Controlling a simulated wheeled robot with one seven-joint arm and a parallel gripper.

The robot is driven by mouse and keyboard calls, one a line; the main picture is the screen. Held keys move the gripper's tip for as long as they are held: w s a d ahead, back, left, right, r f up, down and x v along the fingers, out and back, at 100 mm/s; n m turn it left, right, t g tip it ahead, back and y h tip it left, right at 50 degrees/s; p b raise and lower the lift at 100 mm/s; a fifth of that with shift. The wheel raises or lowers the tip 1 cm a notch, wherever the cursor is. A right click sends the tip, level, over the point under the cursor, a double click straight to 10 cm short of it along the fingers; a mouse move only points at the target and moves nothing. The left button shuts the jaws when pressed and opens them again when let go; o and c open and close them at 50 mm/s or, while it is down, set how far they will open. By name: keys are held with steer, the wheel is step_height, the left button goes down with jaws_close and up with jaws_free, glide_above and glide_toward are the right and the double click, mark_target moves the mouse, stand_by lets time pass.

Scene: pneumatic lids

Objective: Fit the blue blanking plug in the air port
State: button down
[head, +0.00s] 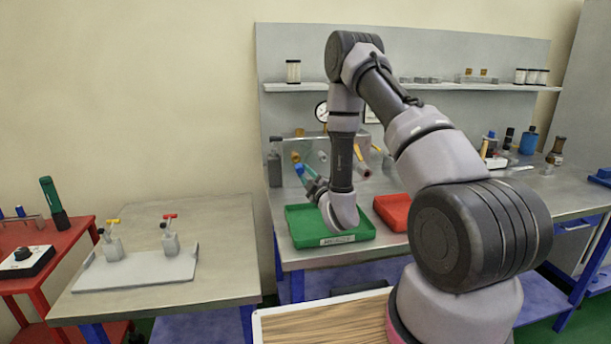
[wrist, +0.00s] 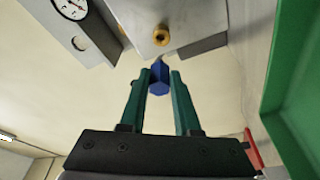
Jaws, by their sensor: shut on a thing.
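My gripper (wrist: 159,78) is shut on the blue blanking plug (wrist: 158,84), which sits between the tips of its teal fingers. In the wrist view a brass ring-shaped port (wrist: 161,36) on a grey block lies just beyond the plug, with a visible gap between them. In the head view my gripper (head: 299,170) is above the green tray, in front of the bench fittings. The plug shows there as a small blue spot (head: 296,157) at the fingertips. My arm hides part of the bench behind it.
A pressure gauge (wrist: 73,8) is near the port. The green tray (head: 332,240) is below my gripper, with a red tray (head: 391,222) to its right. Coloured fittings stand close behind. A left table (head: 220,240) holds a grey plate with two valves.

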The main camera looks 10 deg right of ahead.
steer(key=shift+w+d+r+n+g+y, duration=0.15)
steer(key=shift+w+n+g, duration=0.1)
steer(key=shift+w+n, duration=0.7)
steer(key=shift+w+d+n+g+y, duration=0.1)
steer(key=shift+w+d+n+g, duration=0.15)
steer(key=shift+w+n, duration=0.65)
steer(key=shift+w+d+r+n+g+y, duration=0.1)
steer(key=shift+w+n+g, duration=0.35)
steer(key=shift+n, duration=0.8)
steer(key=shift+w, duration=1.6)
steer(key=c, duration=0.5)
jaws_free()
steer(key=shift+c, duration=0.2)
steer(key=v, duration=0.7)
